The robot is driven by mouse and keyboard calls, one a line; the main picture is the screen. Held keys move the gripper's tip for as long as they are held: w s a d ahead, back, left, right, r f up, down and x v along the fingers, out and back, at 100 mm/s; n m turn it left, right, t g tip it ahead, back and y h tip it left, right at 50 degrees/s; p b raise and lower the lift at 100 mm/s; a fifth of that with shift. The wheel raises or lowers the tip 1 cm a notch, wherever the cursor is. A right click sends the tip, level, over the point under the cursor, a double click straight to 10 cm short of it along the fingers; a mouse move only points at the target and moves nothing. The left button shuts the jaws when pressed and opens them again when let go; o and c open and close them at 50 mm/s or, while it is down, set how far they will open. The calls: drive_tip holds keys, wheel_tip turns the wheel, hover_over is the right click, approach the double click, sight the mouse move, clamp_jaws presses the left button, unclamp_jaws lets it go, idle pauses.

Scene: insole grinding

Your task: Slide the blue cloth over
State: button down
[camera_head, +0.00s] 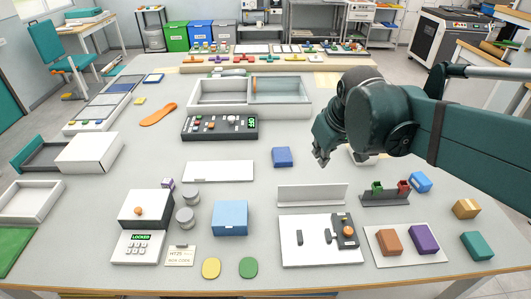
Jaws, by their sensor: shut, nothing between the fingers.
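A small dark blue square piece (282,157) lies on the table near its middle, and it may be the cloth. A larger light blue boxy shape (229,217) sits nearer the front, with a small white mark on its front face; I cannot tell whether it is cloth. My gripper (322,156) is shut and empty, to the right of the dark blue piece and apart from it. It points down and left. My dark green arm comes in from the right and hides part of the table.
A white flat plate (218,172) lies left of the dark blue piece. A control panel (219,128) and a two-part tray (222,86) are behind it. A white upright strip (312,195) and a holder (386,198) stand in front. The table's left front is crowded.

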drive_tip(key=w+a+f+n+g+p, duration=0.1)
drive_tip(key=w+a+f+n+p, duration=0.2)
drive_tip(key=w, duration=0.8)
drive_tip(key=w+a+f+n+g, duration=0.15)
drive_tip(key=w+a+n, duration=0.35)
drive_tip(key=w, duration=0.6)
drive_tip(key=w+a+f+n+g+p, duration=0.1)
drive_tip(key=w+a+f+n, duration=0.1)
drive_tip(key=w+a+f, duration=0.3)
drive_tip(key=w+a+f+n+g+p, duration=0.1)
drive_tip(key=w+a+f+n+p, duration=0.1)
drive_tip(key=w+a+f, duration=0.4)
drive_tip(key=shift+w+f+n, duration=0.4)
drive_tip(key=shift+w+f, duration=1.55)
drive_tip(key=shift+f, duration=0.35)
drive_tip(key=shift+f+g, duration=0.1)
drive_tip(key=shift+g, duration=0.15)
